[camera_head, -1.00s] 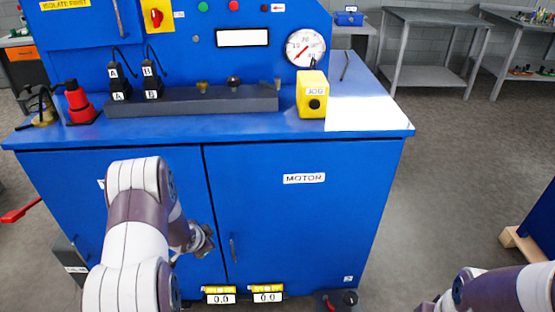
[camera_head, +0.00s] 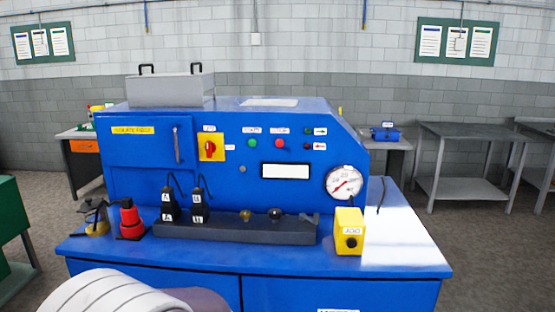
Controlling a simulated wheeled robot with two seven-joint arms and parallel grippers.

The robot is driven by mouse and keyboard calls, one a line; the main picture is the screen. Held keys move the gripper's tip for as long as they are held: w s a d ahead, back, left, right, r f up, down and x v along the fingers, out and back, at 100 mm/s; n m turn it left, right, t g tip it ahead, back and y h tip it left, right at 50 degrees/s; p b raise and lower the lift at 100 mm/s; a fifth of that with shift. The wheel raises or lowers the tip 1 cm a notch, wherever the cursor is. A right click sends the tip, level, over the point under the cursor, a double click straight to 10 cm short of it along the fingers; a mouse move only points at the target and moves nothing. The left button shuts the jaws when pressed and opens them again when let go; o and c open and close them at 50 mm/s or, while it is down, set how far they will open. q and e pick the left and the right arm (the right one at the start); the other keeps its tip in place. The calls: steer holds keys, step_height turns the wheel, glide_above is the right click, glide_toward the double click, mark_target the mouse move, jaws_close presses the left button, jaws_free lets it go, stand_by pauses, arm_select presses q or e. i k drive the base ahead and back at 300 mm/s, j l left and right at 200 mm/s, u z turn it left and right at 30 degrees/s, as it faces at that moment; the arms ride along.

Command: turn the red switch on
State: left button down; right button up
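The red switch (camera_head: 210,149) is a rotary knob on a yellow plate (camera_head: 203,158) on the upright front panel of the blue machine (camera_head: 290,190). Its handle looks close to upright; its small markings are too small to read. A white part of my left arm shows at the bottom left, in front of the cabinet, well below the switch. Neither of my grippers is in view.
A dark rail (camera_head: 240,230), two black plugs marked A and B (camera_head: 198,207), a red conical object (camera_head: 131,219) and a yellow box (camera_head: 349,232) stand on the ledge below the panel. A round gauge (camera_head: 343,183) is at the right. The ledge's right end is bare.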

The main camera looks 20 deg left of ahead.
mark_target(210, 147)
steer(key=u, duration=1.25)
